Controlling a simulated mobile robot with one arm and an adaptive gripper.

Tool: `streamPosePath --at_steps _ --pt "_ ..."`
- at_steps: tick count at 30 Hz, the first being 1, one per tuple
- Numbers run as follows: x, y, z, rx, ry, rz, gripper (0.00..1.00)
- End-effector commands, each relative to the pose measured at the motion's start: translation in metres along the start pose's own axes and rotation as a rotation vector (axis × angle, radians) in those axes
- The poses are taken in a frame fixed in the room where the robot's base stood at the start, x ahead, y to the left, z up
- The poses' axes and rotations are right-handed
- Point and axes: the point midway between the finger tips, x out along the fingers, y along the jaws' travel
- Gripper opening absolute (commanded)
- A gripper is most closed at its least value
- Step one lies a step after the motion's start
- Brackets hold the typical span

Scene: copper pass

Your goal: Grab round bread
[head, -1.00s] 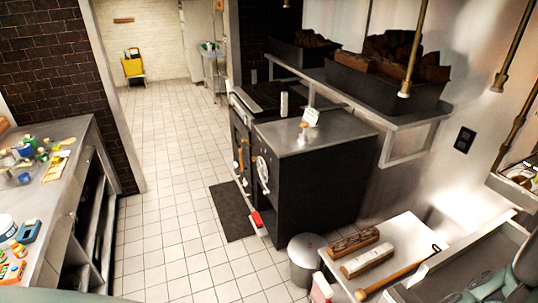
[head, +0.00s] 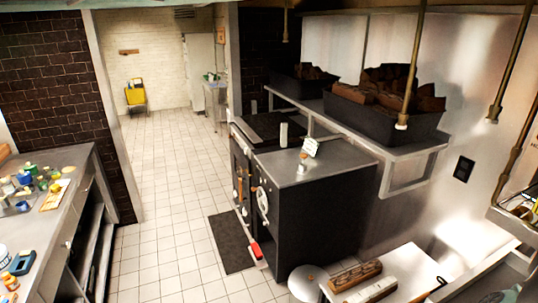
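I cannot make out a round bread for certain in the head view. A brown, loaf-like block (head: 355,274) lies on a low white table at the bottom right, with a paler long block (head: 372,290) beside it. Brown chunks (head: 400,84) fill a dark bin on the wall shelf; I cannot tell whether they are bread or wood. My gripper is not in view.
A dark stove block (head: 315,205) with a steel top stands in the middle. A steel counter (head: 60,165) with small items runs along the left. A round metal bin (head: 308,282) stands by the low table. The tiled aisle (head: 165,180) is mostly clear, with a dark mat (head: 233,243).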

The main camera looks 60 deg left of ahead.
Motion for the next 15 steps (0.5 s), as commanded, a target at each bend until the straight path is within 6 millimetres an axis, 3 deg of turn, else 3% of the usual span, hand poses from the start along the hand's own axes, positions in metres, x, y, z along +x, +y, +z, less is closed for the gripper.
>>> streamPosePath --at_steps 7,15 --pt "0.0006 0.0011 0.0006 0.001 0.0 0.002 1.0" --pt "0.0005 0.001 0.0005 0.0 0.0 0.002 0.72"
